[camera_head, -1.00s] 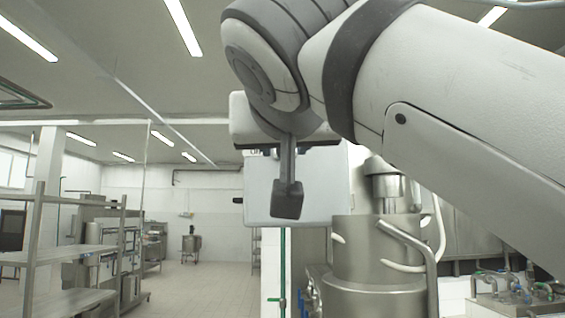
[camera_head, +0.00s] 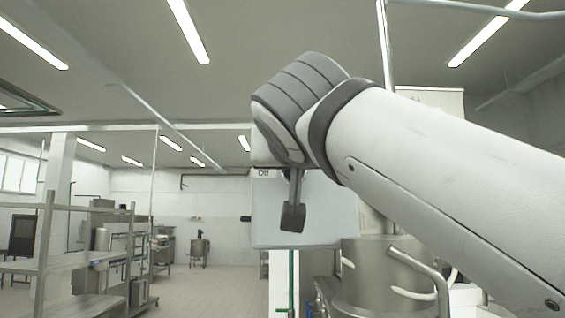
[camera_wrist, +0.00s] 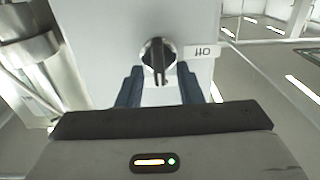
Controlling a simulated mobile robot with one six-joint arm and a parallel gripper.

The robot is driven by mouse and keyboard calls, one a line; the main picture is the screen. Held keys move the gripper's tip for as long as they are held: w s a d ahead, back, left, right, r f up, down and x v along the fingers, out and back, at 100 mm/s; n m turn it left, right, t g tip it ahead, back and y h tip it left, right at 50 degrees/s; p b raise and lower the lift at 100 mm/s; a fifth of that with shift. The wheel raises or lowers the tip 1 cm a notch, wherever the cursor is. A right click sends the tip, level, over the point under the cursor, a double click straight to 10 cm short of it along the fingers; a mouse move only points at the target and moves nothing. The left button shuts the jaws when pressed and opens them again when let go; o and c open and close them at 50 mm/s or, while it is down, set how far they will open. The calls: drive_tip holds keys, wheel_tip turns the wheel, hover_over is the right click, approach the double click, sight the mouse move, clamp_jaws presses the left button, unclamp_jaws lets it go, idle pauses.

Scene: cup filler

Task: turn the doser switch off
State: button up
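The doser switch (camera_wrist: 153,53) is a round metal knob with a dark handle on a pale box face (camera_head: 325,225). In the wrist view its handle stands roughly upright in the picture, and the "Off" label (camera_wrist: 202,51) sits to its right, upside down. My gripper (camera_wrist: 161,74) is open, with one dark finger on each side of the knob and gaps visible between. Whether the fingers reach the depth of the handle I cannot tell.
A steel vessel with pipes (camera_head: 385,275) stands below and right of the box, close to my arm. A steel rack (camera_head: 42,250) is at the left. The tiled floor (camera_head: 200,285) between is open.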

drive_tip(key=shift+w, duration=0.2)
clamp_jaws()
drive_tip(key=shift+a+f+n+p, duration=0.2)
drive_tip(key=shift+n+p, duration=0.05)
drive_tip(key=shift+n, duration=2.75)
drive_tip(key=shift+a+f+n+p, duration=0.15)
drive_tip(key=shift+f+n+p, duration=0.1)
drive_tip(key=shift+n, duration=2.75)
drive_tip(key=shift+a+f+n+p, duration=0.15)
drive_tip(key=shift+a+n+p, duration=0.1)
drive_tip(key=shift+n, duration=2.75)
unclamp_jaws()
